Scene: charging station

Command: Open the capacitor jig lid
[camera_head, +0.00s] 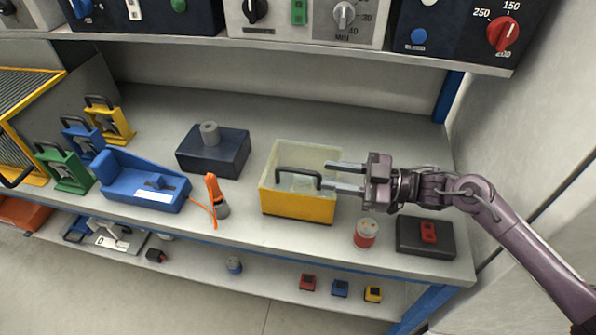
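The capacitor jig (298,205) is a yellow box on the workbench, right of the middle. Its pale, see-through lid (305,153) sits on top and looks closed. A dark bar handle (298,173) stands on the lid's front part. My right gripper (326,176) reaches in from the right over the jig. Its two fingers are apart, with nothing seen between them. The lower fingertip is close to the handle's right end; I cannot tell if they touch. My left gripper is not in view.
A red-and-white capacitor-like can (366,233) and a black pad with a red block (425,238) stand right of the jig. A dark block (213,150), an orange-handled tool (215,195) and a blue fixture (142,182) stand left. Instrument boxes on a shelf (330,55) overhang the back.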

